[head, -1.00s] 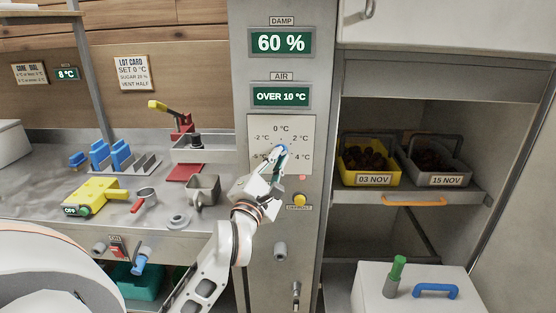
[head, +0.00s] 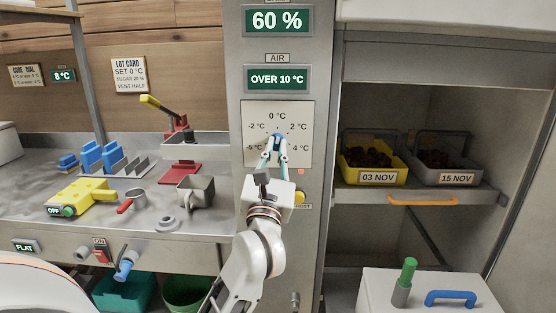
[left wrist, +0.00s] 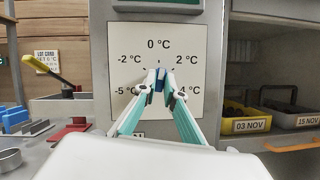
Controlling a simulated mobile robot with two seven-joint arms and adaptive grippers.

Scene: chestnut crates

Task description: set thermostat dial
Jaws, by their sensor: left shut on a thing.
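The thermostat dial is a small blue knob (head: 277,138) on a white plate (head: 304,112) marked -5, -2, 0, 2 and 4 °C. My left gripper (head: 275,146) is shut on the knob, its teal fingers on either side. The left wrist view shows the knob (left wrist: 160,74) between the fingertips (left wrist: 160,82), roughly upright below the 0 °C mark. The fingers hide part of it, and I cannot tell its exact pointing. The AIR display (head: 277,79) reads OVER 10 °C. The lot card (head: 129,74) reads SET 0 °C. My right gripper is not in view.
The DAMP display (head: 277,20) reads 60 %. A yellow button (head: 299,197) sits below the dial plate. A bench (head: 110,185) with tools and a grey jug is at left. Yellow (head: 371,160) and grey (head: 437,168) crates of chestnuts stand on the right shelf.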

